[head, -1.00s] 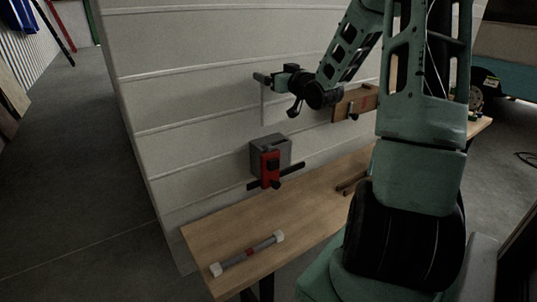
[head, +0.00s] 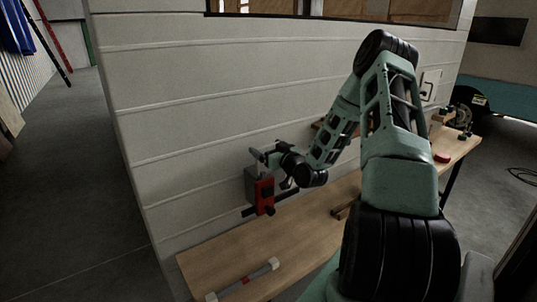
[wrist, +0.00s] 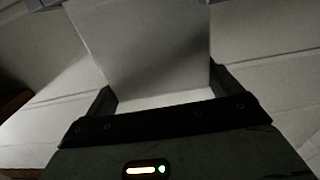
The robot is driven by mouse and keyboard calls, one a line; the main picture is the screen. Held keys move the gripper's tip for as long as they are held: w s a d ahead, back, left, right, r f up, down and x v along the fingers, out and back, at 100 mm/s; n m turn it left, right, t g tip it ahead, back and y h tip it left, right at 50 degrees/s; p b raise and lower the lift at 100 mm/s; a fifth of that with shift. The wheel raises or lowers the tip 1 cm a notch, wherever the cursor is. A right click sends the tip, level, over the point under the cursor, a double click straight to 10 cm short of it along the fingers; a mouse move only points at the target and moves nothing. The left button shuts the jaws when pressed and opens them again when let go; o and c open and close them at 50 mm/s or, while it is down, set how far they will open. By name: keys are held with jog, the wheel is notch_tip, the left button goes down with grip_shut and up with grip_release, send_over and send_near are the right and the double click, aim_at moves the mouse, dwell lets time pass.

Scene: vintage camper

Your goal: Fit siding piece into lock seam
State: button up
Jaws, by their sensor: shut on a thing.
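The siding piece (wrist: 145,45) is a flat, pale panel that fills the top middle of the wrist view. My gripper (wrist: 163,92) is shut on it, with a finger at each side edge. In the head view my gripper (head: 262,156) is low in front of the camper wall, at the top of a grey block with a red clamp (head: 264,194). The piece cannot be made out there. The cream camper wall (head: 200,120) has several horizontal seams. I cannot tell which one is the lock seam, or whether the piece touches it.
A wooden bench (head: 300,222) runs along the wall. A dark bar (head: 345,210) lies farther right. Small items stand at the bench's far end. Floor to the left is clear.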

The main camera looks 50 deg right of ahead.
jog(key=shift+f, duration=1.35)
